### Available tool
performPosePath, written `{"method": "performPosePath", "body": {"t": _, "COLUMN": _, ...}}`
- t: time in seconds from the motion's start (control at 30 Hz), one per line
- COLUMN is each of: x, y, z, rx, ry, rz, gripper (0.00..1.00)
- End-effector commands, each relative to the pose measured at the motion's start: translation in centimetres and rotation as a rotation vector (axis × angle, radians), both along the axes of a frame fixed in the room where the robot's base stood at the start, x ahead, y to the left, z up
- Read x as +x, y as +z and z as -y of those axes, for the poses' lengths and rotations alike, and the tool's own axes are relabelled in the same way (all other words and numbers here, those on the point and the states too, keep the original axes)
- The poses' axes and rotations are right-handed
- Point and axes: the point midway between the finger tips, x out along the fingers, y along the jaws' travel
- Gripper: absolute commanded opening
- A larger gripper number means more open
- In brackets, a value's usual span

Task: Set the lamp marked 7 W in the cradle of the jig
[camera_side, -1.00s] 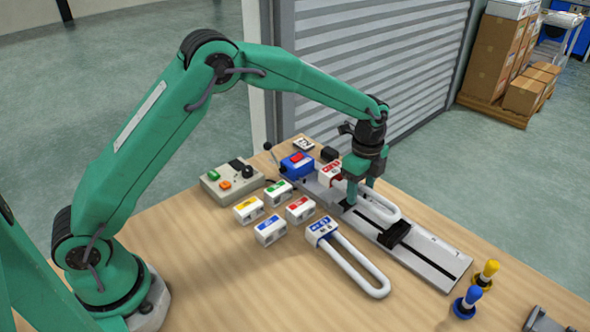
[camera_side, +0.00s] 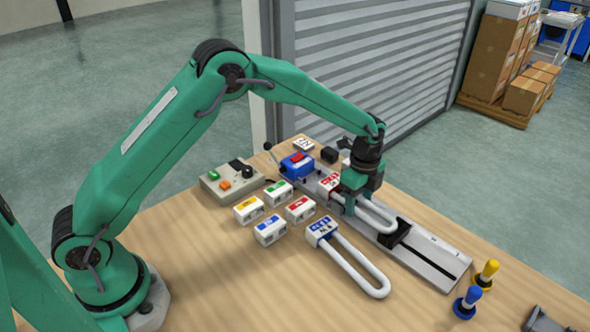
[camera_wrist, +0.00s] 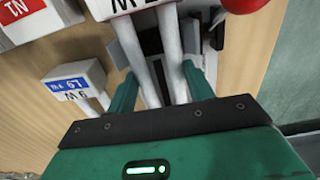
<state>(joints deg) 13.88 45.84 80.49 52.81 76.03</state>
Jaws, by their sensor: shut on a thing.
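The lamp in my grasp has a white base with a red label (camera_side: 331,181) and a white U-shaped tube. In the wrist view its base (camera_wrist: 125,5) is cut by the top edge; upside-down print there appears to end in 7 W. My gripper (camera_side: 362,203) is shut on its tube, the fingers (camera_wrist: 163,92) outside both legs. The lamp lies along the grey jig (camera_side: 440,262), its tube's bend close to a black block (camera_side: 394,234). Whether it rests in the cradle or hangs just above is hidden. A blue-labelled lamp (camera_side: 321,230), apparently 9 W, lies on the table.
Several small coloured-label blocks (camera_side: 270,230) stand left of the jig, near a control box (camera_side: 231,182). A blue unit (camera_side: 297,165) with a red switch sits at the jig's far end. Yellow (camera_side: 487,273) and blue (camera_side: 467,302) knobbed posts stand front right.

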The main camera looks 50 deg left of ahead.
Motion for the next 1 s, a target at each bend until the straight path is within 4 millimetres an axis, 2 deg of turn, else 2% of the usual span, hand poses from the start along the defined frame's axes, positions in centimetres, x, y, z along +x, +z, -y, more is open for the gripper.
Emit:
{"method": "performPosePath", "body": {"t": 0.4, "x": 0.03, "y": -0.45, "z": -0.01, "rx": 0.0, "ry": -0.003, "rz": 0.001, "gripper": 0.21}}
{"method": "performPosePath", "body": {"t": 0.43, "x": 0.03, "y": -0.46, "z": -0.01, "rx": 0.0, "ry": -0.003, "rz": 0.001, "gripper": 0.56}}
{"method": "performPosePath", "body": {"t": 0.53, "x": 0.03, "y": -0.42, "z": -0.01, "rx": 0.0, "ry": -0.003, "rz": 0.0, "gripper": 0.75}}
{"method": "performPosePath", "body": {"t": 0.57, "x": 0.02, "y": -0.39, "z": -0.01, "rx": 0.0, "ry": -0.003, "rz": 0.0, "gripper": 0.77}}
{"method": "performPosePath", "body": {"t": 1.0, "x": 0.02, "y": 0.35, "z": 0.0, "rx": 0.0, "ry": -0.002, "rz": 0.001, "gripper": 0.77}}
